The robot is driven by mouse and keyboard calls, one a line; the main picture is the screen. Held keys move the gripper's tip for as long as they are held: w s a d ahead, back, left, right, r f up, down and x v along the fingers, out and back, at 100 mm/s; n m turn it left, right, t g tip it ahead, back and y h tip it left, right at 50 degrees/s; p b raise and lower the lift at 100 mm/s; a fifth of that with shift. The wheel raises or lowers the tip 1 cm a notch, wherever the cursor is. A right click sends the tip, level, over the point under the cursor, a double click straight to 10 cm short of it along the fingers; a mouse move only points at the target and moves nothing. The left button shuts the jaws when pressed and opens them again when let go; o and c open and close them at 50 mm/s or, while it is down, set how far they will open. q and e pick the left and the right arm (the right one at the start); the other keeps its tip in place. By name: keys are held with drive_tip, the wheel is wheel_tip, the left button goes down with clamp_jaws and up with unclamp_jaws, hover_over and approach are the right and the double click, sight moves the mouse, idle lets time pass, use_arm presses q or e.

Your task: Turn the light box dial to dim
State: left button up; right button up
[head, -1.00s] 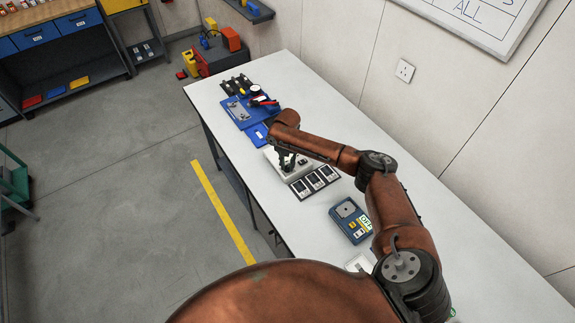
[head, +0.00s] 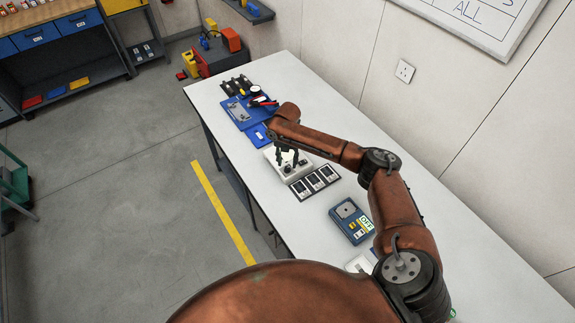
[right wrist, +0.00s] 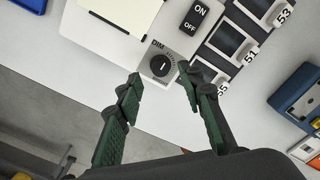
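The light box (head: 280,154) is a pale box on the workbench, partly hidden by my right arm in the head view. In the right wrist view its dial (right wrist: 162,66) is a dark round knob with a white pointer mark, on a grey plate with "DIM" printed at its upper left. A black ON/OFF switch (right wrist: 194,17) sits above and right of the dial. My right gripper (right wrist: 159,75) is open and empty, with its green fingertips on either side of the dial; I cannot tell whether they touch it. My left gripper is not in view.
A row of framed dark panels (head: 315,182) with number tags lies beside the light box. A blue instrument (head: 352,220) stands nearer on the bench. A blue tray (head: 240,113) with tools lies at the far end. The bench's right side is clear.

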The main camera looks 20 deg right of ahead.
sight(287, 168)
wheel_tip(287, 168, up, 9)
idle(0.3)
